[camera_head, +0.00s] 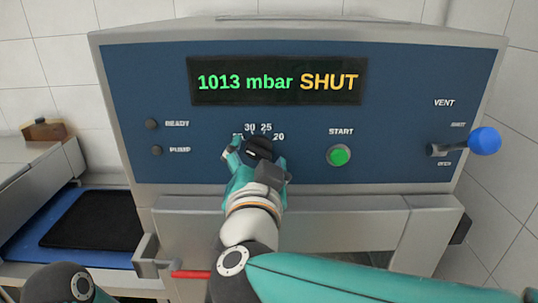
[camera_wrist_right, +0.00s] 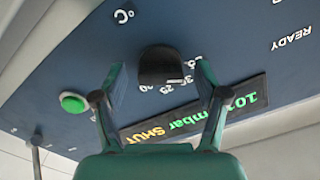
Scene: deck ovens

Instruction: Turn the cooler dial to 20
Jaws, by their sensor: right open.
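The cooler dial (camera_head: 260,146) is a dark round knob on the blue panel, with the numbers 30, 25 and 20 above and to its right. A further number to its left is partly hidden. My right gripper (camera_head: 256,159) is open, with one finger on each side of the dial. In the right wrist view the black dial (camera_wrist_right: 160,66) sits between the two teal fingertips (camera_wrist_right: 159,70), with gaps showing. A white mark on the dial appears near the 30, but its exact reading is hard to tell. My left gripper is out of view.
The display (camera_head: 277,82) reads 1013 mbar SHUT. A green START button (camera_head: 339,155) is right of the dial, and a blue-knobbed vent lever (camera_head: 484,141) sticks out further right. READY and PUMP lamps are on the left. A black mat (camera_head: 92,220) lies lower left.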

